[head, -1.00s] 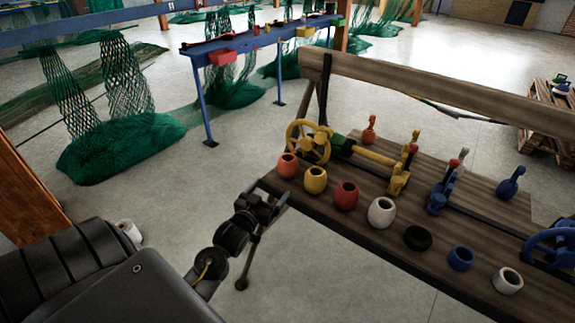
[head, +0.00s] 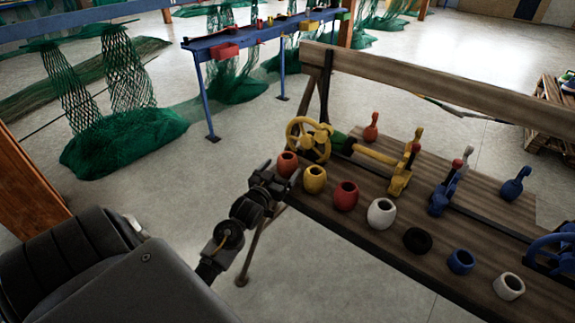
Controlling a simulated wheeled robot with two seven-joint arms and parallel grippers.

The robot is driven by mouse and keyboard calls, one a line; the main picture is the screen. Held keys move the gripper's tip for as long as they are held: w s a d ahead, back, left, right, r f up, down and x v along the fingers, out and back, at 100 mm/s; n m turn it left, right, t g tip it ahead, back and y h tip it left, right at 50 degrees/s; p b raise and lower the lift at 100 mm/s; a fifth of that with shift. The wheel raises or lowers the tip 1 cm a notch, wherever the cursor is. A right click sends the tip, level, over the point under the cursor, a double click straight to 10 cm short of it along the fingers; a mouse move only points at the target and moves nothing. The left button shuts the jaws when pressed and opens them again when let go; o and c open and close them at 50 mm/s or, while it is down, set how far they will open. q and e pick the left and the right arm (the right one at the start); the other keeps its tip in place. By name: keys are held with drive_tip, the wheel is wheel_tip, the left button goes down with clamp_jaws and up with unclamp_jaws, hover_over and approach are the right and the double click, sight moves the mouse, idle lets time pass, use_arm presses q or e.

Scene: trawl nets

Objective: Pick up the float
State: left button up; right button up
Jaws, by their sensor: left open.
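Several small hollow floats stand in a row along the near edge of the wooden bench: an orange one (head: 287,164), a yellow one (head: 314,180), a red one (head: 345,196), a white one (head: 381,213), a flatter black one (head: 417,240), a blue one (head: 461,261) and another white one (head: 509,286). My left gripper (head: 274,174) is open at the bench's left end, right beside the orange float. I cannot tell whether it touches the float or whether a finger is behind it. My right gripper is not in view.
The wooden bench (head: 440,278) also carries a yellow handwheel (head: 308,139) and several upright handled fittings behind the floats. A wooden rail (head: 430,85) runs along its back. A blue table (head: 230,42) and green nets (head: 120,140) stand farther off. Open floor lies left of the bench.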

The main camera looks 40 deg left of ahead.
sight(287, 161)
use_arm(q)
drive_tip(key=x, duration=0.4)
drive_tip(key=shift+w+r+p, duration=0.2)
drive_tip(key=shift+w+p, duration=0.1)
drive_tip(key=shift+w, duration=0.1)
drive_tip(key=c, duration=1.1)
drive_tip(key=shift+r, duration=0.15)
drive_tip(key=shift+r, duration=0.55)
drive_tip(key=s+d+r, duration=0.2)
drive_tip(key=s+r, duration=0.2)
drive_tip(key=s+d+r, duration=0.3)
drive_tip(key=s, duration=0.1)
drive_tip(key=s+d+r, duration=0.2)
drive_tip(key=s+r, duration=0.2)
drive_tip(key=shift+d+r, duration=0.2)
drive_tip(key=shift+r, duration=0.15)
